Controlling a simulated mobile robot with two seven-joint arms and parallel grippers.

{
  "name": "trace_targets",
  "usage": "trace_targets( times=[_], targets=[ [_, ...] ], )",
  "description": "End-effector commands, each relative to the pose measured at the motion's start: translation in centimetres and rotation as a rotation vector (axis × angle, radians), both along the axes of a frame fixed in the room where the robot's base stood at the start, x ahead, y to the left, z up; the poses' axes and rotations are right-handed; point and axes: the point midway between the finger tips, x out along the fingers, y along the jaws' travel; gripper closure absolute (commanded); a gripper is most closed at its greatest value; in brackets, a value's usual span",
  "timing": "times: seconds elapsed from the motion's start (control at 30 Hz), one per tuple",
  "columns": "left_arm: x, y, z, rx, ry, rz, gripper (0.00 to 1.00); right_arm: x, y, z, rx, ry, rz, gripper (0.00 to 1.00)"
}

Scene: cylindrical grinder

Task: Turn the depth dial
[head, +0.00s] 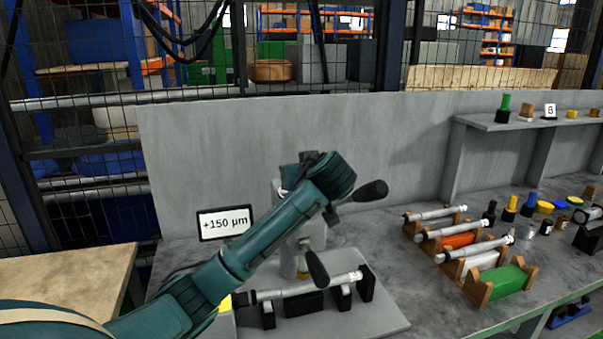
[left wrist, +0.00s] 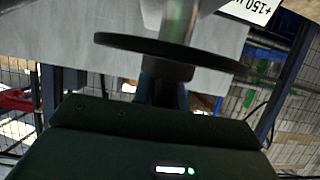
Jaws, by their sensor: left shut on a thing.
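In the head view my left arm reaches to the top of the grey grinder (head: 313,236), and my wrist hides the dial and the fingertips. A display (head: 225,223) left of the grinder reads +150 µm. My right gripper is not in view.
A metal shaft (head: 310,285) lies across black supports below. To the right are wooden racks (head: 487,285) with several spindles, and a shelf (head: 520,122) with small items. A grey panel (head: 385,140) stands behind.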

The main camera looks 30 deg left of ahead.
Motion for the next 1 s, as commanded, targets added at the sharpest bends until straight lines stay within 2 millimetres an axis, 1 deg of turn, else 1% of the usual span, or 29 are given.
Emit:
trace_targets(
  times=[0.03, 0.37, 0.4, 0.63, 0.67, 0.87, 1.0],
  targets=[
    [-0.02, -0.06, -0.32, -0.003, 0.008, 0.003, 1.0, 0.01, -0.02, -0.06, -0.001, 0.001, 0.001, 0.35],
    [-0.02, -0.04, -0.37, -0.002, 0.009, 0.003, 1.0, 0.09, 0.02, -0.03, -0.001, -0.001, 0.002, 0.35],
    [-0.02, -0.04, -0.37, -0.002, 0.009, 0.003, 0.84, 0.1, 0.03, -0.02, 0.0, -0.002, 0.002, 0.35],
    [-0.01, -0.01, -0.21, -0.001, 0.005, 0.003, 0.65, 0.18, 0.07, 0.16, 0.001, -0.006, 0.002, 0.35],
    [-0.01, -0.01, -0.19, -0.001, 0.005, 0.003, 0.64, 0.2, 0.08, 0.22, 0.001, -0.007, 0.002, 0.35],
    [-0.01, -0.01, -0.1, 0.0, 0.003, 0.002, 0.64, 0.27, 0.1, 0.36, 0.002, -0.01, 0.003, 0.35],
    [-0.36, -0.59, 0.12, -0.001, 0.0, 0.0, 0.64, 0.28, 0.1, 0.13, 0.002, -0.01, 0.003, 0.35]
  ],
)
